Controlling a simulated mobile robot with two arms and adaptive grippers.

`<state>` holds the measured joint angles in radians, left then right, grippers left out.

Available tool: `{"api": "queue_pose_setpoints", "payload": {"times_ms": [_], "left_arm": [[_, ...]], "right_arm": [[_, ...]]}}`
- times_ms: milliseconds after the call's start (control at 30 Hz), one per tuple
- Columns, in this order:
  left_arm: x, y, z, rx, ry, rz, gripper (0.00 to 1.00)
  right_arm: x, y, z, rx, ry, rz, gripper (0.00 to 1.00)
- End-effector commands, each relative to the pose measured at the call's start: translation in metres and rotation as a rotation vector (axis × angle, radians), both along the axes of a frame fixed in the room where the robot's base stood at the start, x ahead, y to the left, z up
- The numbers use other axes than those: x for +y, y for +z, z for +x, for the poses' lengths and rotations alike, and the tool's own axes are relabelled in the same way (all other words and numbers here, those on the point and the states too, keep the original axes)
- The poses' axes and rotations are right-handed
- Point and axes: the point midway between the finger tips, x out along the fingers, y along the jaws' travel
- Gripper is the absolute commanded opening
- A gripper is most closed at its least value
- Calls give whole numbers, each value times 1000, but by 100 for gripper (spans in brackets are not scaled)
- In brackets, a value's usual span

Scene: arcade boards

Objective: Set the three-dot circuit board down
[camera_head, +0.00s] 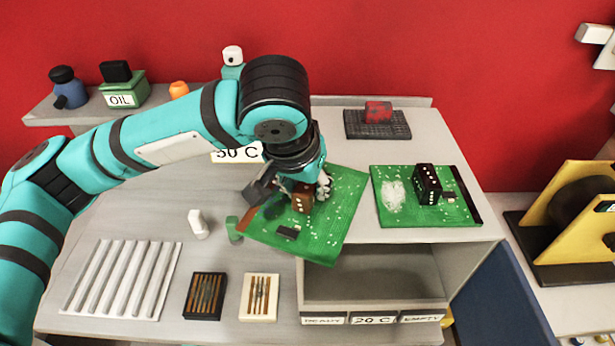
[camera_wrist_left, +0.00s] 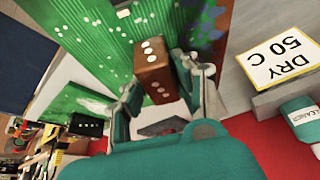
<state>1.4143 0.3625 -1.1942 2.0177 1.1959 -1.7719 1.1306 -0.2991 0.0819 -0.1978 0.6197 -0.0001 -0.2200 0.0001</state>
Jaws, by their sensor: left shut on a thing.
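The three-dot circuit board (camera_head: 335,215) is green with a brown block (camera_head: 302,197) that bears white dots. The board is held above the workbench, turned at an angle, its near edge over the open compartment's left side. My left gripper (camera_head: 303,183) is shut on the brown block from above; in the left wrist view the block (camera_wrist_left: 152,72) sits between the two fingers, with the green board (camera_wrist_left: 100,45) beyond it. The arm hides part of the board's far left side. My right gripper is not in view.
Another green board (camera_head: 400,185) with a black dotted block lies on the raised top at right. A dark grid mat (camera_head: 377,127) with a red block is behind it. A white ribbed rack (camera_head: 122,278), two small trays (camera_head: 204,297) and a white piece (camera_head: 198,224) occupy the lower bench.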

Motion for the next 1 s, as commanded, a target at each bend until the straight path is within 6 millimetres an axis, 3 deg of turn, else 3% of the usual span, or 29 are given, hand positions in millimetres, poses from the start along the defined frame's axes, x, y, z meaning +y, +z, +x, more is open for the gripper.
{"api": "queue_pose_setpoints", "payload": {"times_ms": [333, 367, 533, 800, 1000], "left_arm": [[0, -4, 0, -1, 0, -2, 0], [0, -4, 0, -1, 0, -1, 32], [0, -3, 0, -1, 0, 0, 52], [0, -2, 0, -2, 1, -1, 52], [2, 18, -6, -5, 1, -4, 52]], "right_arm": [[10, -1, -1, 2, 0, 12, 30], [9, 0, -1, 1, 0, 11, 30], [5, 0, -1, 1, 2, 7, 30], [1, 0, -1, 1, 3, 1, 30], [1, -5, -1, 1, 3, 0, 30]]}}
